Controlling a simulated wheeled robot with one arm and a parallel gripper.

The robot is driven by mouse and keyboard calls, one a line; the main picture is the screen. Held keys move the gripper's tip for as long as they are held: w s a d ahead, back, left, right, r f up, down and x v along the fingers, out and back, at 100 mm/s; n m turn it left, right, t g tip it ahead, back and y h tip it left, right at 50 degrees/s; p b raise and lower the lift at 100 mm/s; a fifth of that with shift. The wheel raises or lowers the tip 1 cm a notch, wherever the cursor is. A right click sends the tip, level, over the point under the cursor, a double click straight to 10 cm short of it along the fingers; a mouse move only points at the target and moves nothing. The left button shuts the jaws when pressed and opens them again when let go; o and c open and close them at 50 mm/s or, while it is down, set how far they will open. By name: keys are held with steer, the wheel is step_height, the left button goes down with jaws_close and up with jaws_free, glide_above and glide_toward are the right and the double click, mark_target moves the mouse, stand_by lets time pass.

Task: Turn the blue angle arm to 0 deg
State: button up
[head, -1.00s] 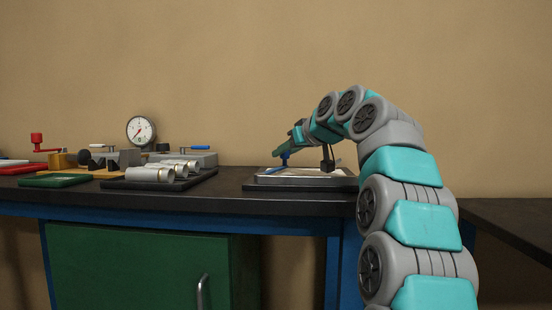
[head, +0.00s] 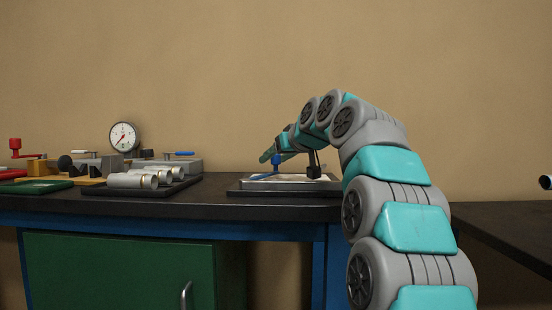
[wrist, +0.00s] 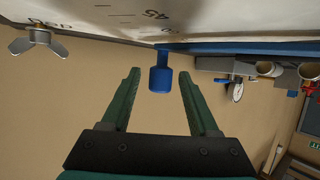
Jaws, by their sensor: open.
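The blue angle arm (head: 264,177) lies on a pale plate in a shallow tray on the bench, with its blue upright knob (head: 276,161) near the tray's back left. In the wrist view the blue knob (wrist: 160,80) stands between my two green fingers, near their tips, with a gap on each side. My gripper (wrist: 158,75) is open and holds nothing. The pale plate (wrist: 110,15) carries printed marks, with "45" and "deg" readable. A grey wing nut (wrist: 38,42) shows at left. The arm's pointer end and its reading are not clear.
The tray (head: 240,188) sits near the bench's right end. Left of it are metal cylinders (head: 132,181) on a black tray, a dial gauge (head: 123,136), and a red-handled fixture (head: 15,144). A gap separates the bench from a dark surface (head: 510,225) at right.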

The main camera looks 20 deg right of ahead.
steer(key=v, duration=0.7)
steer(key=shift+s+d+r, duration=0.1)
steer(key=shift+s+r, duration=0.05)
steer(key=shift+s, duration=0.2)
